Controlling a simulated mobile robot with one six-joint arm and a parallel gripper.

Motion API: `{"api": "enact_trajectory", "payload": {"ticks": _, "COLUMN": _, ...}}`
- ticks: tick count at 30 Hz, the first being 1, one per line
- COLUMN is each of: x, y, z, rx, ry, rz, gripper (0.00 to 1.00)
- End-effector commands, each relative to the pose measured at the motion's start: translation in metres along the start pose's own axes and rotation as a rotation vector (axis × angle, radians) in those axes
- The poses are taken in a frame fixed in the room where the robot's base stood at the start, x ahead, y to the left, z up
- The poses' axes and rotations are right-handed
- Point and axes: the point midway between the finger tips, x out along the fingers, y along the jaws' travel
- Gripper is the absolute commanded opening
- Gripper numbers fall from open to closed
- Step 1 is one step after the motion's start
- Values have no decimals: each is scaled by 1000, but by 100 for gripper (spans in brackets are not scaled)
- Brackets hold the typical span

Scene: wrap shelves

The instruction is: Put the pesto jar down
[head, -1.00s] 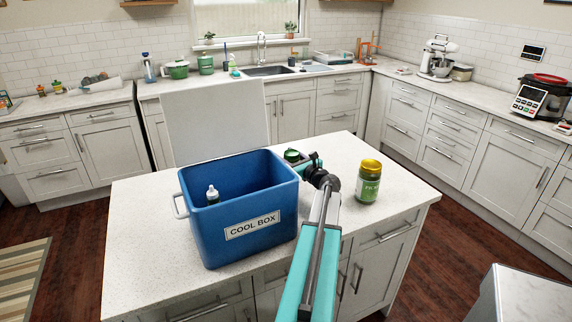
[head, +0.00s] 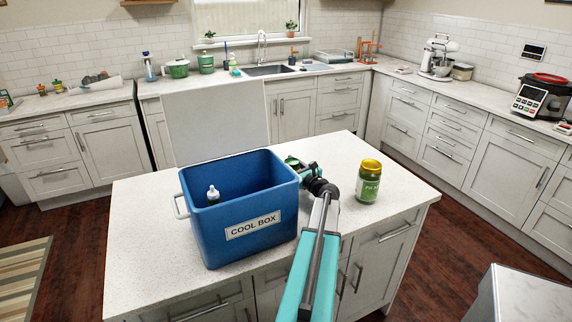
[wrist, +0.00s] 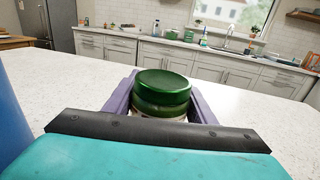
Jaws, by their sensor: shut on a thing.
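The pesto jar, with a dark green lid (wrist: 162,87), is between the two purple fingers of my gripper (wrist: 164,98) in the wrist view. My gripper is shut on it, and the jar looks upright. In the head view the green lid (head: 292,161) shows just behind the right rim of the blue cool box (head: 228,220), over the white island top (head: 140,230). The jar's lower part is hidden by the box and my arm, so I cannot tell whether its base touches the counter.
A green jar with a yellow lid (head: 369,181) stands to the right of my arm. A small bottle with a pale cap (head: 213,195) is inside the cool box. The box's raised lid panel (head: 217,125) stands behind it. The island top's right back part is clear.

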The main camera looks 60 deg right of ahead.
Motion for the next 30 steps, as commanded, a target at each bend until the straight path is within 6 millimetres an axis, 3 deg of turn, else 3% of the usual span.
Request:
{"api": "enact_trajectory", "payload": {"ticks": 5, "x": 0, "y": 0, "z": -2, "rx": 0, "ry": -1, "rz": 0, "gripper": 15}}
{"api": "enact_trajectory", "payload": {"ticks": 6, "x": 0, "y": 0, "z": -3, "rx": 0, "ry": 0, "rz": -1, "gripper": 54}}
{"api": "enact_trajectory", "payload": {"ticks": 9, "x": 0, "y": 0, "z": -2, "rx": 0, "ry": 0, "rz": -1, "gripper": 69}}
{"api": "enact_trajectory", "payload": {"ticks": 23, "x": 0, "y": -1, "z": 2, "rx": 0, "ry": 0, "rz": -1, "gripper": 69}}
{"api": "enact_trajectory", "payload": {"ticks": 30, "x": -22, "y": 0, "z": -1, "rx": -1, "ry": 0, "rz": -3, "gripper": 69}}
